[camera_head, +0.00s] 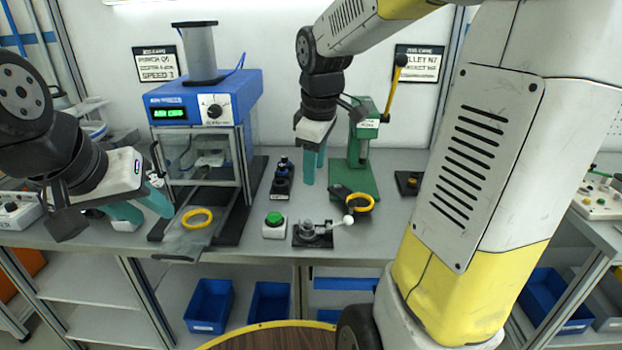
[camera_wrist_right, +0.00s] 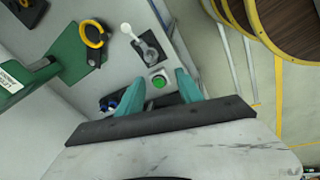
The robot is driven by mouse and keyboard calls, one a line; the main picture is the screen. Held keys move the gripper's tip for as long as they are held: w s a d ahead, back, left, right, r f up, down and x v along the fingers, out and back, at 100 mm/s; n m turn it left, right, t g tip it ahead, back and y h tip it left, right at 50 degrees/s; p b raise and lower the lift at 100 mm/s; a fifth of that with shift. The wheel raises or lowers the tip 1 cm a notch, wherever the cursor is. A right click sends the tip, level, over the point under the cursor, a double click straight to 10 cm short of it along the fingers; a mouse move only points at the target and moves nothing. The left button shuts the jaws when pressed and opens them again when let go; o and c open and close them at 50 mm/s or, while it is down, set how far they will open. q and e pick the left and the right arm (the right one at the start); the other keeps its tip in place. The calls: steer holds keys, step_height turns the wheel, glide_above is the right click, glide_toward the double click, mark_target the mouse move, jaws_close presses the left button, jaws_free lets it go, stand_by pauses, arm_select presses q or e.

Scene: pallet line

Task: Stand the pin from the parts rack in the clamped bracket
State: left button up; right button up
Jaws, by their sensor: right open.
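A clamp with a white ball-ended lever and a grey bracket (camera_head: 309,229) stands on a dark plate at the bench's front. It also shows in the right wrist view (camera_wrist_right: 149,50). A narrow black rack (camera_head: 281,183) holding dark round parts stands behind and left of it; I cannot tell which part is the pin. My right gripper (camera_head: 314,172) is open and empty, just right of the rack in the head view. Its parted teal fingers show in the right wrist view (camera_wrist_right: 158,88). My left gripper (camera_head: 148,210) is open and empty at the bench's left, beside the blue machine.
A green-button box (camera_head: 274,226) sits left of the clamp. A green press (camera_head: 360,165) stands behind right, with a yellow ring (camera_head: 360,203) at its base. A blue machine (camera_head: 207,98) stands left, another yellow ring (camera_head: 197,218) before it.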

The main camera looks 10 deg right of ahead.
steer(key=s+a+r+m+t+y, duration=0.1)
steer(key=s+r+m+t+y, duration=0.1)
steer(key=s+m, duration=0.8)
steer(key=s+r+t, duration=0.1)
steer(key=s, duration=0.3)
steer(key=shift+a+r+m+t, duration=0.2)
steer(key=shift+m+t, duration=0.1)
